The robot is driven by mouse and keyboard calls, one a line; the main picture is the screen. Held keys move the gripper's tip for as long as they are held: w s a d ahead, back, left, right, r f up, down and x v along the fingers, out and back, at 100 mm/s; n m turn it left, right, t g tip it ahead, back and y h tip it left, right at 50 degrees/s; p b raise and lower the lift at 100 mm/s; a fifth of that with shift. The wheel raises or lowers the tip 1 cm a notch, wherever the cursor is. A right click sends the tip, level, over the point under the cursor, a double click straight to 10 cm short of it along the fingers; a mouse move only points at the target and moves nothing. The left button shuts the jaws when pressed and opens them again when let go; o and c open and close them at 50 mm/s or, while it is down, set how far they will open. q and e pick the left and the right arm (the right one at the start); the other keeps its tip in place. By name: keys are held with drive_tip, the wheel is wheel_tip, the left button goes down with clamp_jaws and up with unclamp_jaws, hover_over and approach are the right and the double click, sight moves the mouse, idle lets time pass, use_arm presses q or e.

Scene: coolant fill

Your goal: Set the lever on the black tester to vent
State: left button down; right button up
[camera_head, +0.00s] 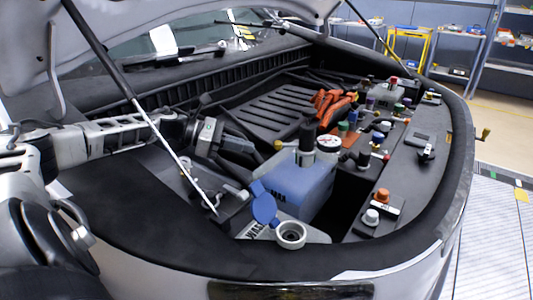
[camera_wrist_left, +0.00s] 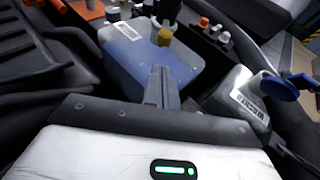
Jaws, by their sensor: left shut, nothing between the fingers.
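The black tester (camera_head: 307,136) stands upright on the blue coolant tank (camera_head: 298,190), with a round white gauge (camera_head: 329,144) at its right. A small yellow part (camera_head: 278,145) shows at its left; I cannot tell whether it is the lever or how it is set. In the left wrist view, a brass-yellow piece (camera_wrist_left: 165,37) shows over the tank (camera_wrist_left: 135,55) in front of a black upright body (camera_wrist_left: 169,10). My left gripper (camera_head: 254,148) is left of the tester, apart from it. Its fingers (camera_wrist_left: 158,72) are shut and empty, pointing toward the tank. My right gripper is not in view.
An open blue cap (camera_head: 264,205) and white filler neck (camera_head: 290,234) stand before the tank. A thin prop rod (camera_head: 160,135) crosses in front of my left arm. Orange cables (camera_head: 332,104) lie behind the tester. Small caps and fittings crowd the right side.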

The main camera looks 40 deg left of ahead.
sight(267, 164)
use_arm(q)
drive_tip(key=p+x, duration=0.1)
drive_tip(key=x, duration=0.4)
drive_tip(key=shift+w+d+r, duration=0.1)
drive_tip(key=shift+w+r, duration=0.05)
drive_tip(key=shift+w+d+f, duration=0.25)
drive_tip(key=shift+w+d, duration=0.05)
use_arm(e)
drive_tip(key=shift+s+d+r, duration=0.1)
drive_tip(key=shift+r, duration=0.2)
